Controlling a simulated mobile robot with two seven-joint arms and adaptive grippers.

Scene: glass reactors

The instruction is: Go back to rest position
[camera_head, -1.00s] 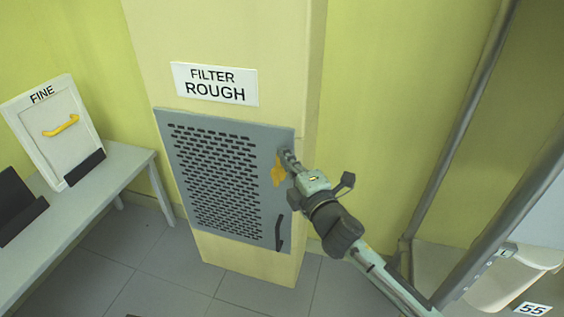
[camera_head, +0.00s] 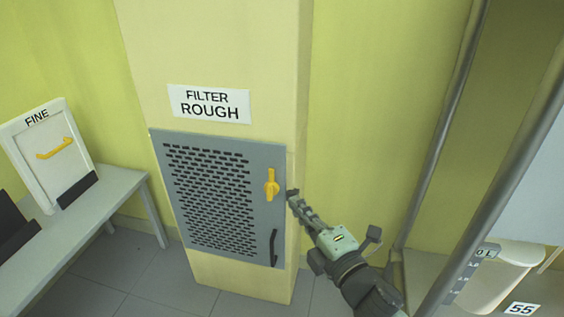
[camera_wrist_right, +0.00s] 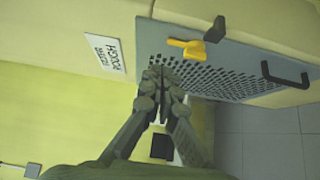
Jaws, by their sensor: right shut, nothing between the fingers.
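My right gripper (camera_head: 292,194) is shut and empty in the head view, just right of the grey perforated filter door. It also shows in the right wrist view (camera_wrist_right: 165,72), its fingers together. The grey filter door (camera_head: 205,244) is closed on the cream column under the "FILTER ROUGH" sign (camera_head: 209,104). A yellow latch (camera_head: 271,186) sits on the door's right side, apart from the fingertips. A black handle (camera_head: 273,248) is below it. The latch (camera_wrist_right: 188,46) and black handle (camera_wrist_right: 285,76) also show in the right wrist view. My left gripper is not in view.
A grey bench (camera_head: 118,186) at left bears a white "FINE" panel (camera_head: 58,160) with a yellow handle and a dark holder (camera_head: 14,228). At right stand a metal post (camera_head: 455,125) and a pale container marked 55 (camera_head: 500,275). Open floor lies below the column.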

